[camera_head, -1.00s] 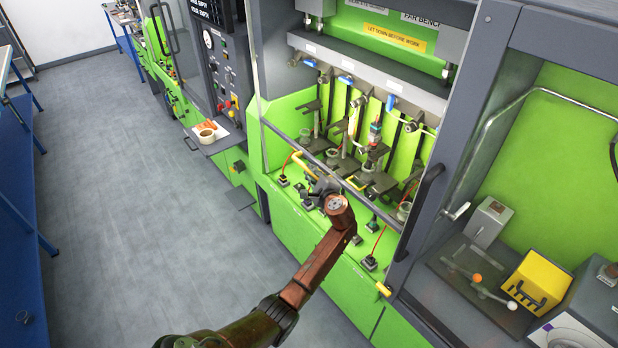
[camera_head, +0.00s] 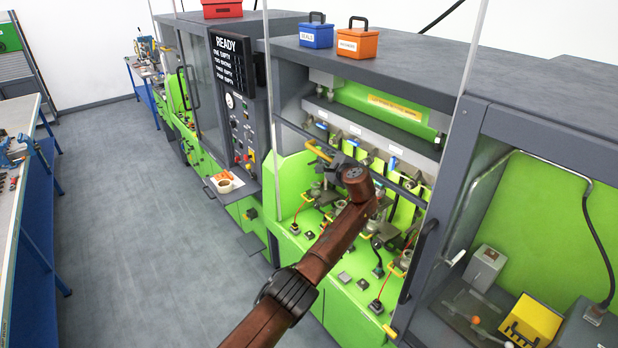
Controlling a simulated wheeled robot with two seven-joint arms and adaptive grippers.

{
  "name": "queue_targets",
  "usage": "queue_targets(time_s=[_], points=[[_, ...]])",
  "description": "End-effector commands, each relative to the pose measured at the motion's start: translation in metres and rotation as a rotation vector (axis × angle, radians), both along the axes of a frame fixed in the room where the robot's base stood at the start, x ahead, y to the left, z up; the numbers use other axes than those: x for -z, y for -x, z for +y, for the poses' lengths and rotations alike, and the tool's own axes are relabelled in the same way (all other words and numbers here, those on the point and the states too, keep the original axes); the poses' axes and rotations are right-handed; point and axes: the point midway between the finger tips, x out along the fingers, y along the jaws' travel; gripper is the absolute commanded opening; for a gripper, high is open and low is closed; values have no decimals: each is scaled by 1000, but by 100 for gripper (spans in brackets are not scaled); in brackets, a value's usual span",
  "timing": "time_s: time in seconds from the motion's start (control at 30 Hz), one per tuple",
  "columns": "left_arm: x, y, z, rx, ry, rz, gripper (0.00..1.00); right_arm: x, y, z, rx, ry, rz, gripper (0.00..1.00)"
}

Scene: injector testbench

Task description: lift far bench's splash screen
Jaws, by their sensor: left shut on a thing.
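The far bench's splash screen is a clear pane with a dark lower rail (camera_head: 296,129). A yellow handle (camera_head: 319,151) is on this rail, toward its left end. The rail stands at about the height of the injector row, and pale side edges rise above the bench top. My left gripper (camera_head: 330,162) is at the yellow handle and shut on it; my wrist partly hides the fingers. My right gripper is not in view.
A blue box (camera_head: 316,36) and an orange box (camera_head: 357,44) stand on the bench top, with a red box (camera_head: 222,9) farther left. A "READY" display (camera_head: 232,62) is left of the bay. The floor (camera_head: 150,220) at left is clear.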

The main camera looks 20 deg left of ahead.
Motion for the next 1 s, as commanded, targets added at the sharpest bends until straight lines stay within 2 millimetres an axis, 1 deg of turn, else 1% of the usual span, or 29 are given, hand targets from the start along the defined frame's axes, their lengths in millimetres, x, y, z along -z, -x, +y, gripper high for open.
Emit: queue_targets(time_s=[0.03,0.13,0.3,0.5,0.87,0.9,1.0], points=[[-32,-2,-1,0,-10,-17,0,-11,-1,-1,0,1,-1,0],[-52,-4,-4,4,-11,-17,0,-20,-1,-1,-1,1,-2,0],[-74,-5,-6,7,-10,-17,0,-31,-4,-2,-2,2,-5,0],[-82,-5,-7,9,-8,-15,0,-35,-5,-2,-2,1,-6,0],[-85,-5,-8,11,-7,-19,0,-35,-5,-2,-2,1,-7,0],[-85,-5,-8,12,-8,-20,17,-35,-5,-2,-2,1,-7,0],[-85,-5,-7,10,-8,-18,24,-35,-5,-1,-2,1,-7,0]])
